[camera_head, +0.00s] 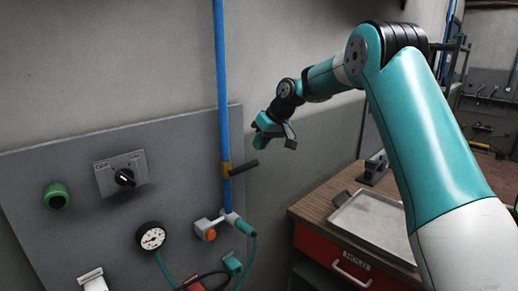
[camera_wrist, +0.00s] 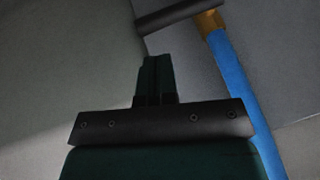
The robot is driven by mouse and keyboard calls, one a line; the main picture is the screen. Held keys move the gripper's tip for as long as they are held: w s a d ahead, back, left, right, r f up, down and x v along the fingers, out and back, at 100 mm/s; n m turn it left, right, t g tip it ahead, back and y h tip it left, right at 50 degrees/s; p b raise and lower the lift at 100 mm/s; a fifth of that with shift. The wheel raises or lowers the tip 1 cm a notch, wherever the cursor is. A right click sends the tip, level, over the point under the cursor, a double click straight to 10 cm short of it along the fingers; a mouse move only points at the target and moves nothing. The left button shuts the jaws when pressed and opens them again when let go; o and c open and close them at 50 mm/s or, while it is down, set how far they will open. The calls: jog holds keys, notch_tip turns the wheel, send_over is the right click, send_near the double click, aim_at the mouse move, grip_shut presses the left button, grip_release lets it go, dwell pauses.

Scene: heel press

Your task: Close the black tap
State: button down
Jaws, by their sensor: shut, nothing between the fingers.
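The black tap is a short black lever (camera_head: 243,167) on a brass valve body (camera_head: 227,170), set in a blue vertical pipe (camera_head: 222,85). The lever sticks out to the right, across the pipe. In the wrist view the lever (camera_wrist: 180,15) lies near the top, with the brass body (camera_wrist: 210,22) and the blue pipe (camera_wrist: 238,90) to its right and below. My gripper (camera_head: 262,129) is above and slightly right of the lever in the head view. In the wrist view its fingers (camera_wrist: 155,75) are together and empty, apart from the lever.
A grey panel (camera_head: 85,148) carries a black rotary switch (camera_head: 125,177), a green knob (camera_head: 56,196), a gauge (camera_head: 151,236) and an orange button (camera_head: 210,235) beside the pipe. At right a wooden-topped red cabinet (camera_head: 325,190) bears a metal tray (camera_head: 378,222).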

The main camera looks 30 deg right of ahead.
jog(key=s+d+r+b, duration=0.1)
jog(key=d+r, duration=0.2)
jog(key=d, duration=0.5)
jog(key=shift+s+d, duration=0.15)
jog(key=shift+s, duration=0.2)
jog(key=s+a+f+n+g+y+b, duration=0.1)
jog(key=s+a+b, duration=0.1)
jog(key=s+a, duration=0.75)
jog(key=s+a+f+n+g+b, duration=0.15)
jog(key=s+a, duration=0.45)
jog(key=a, duration=0.7)
jog(key=s+a+f+b, duration=0.1)
jog(key=s+a+f, duration=0.1)
jog(key=s, duration=0.6)
jog(key=s+a+f+n+g+b, duration=0.1)
jog(key=s+a+f, duration=0.1)
jog(key=s, duration=0.6)
jog(key=s+a+f+n+g+b, duration=0.1)
jog(key=s+f, duration=0.3)
jog(key=s, duration=0.4)
jog(key=shift+a+f+h+b, duration=0.3)
jog(key=shift+a+f+b, duration=0.05)
jog(key=shift+a, duration=0.35)
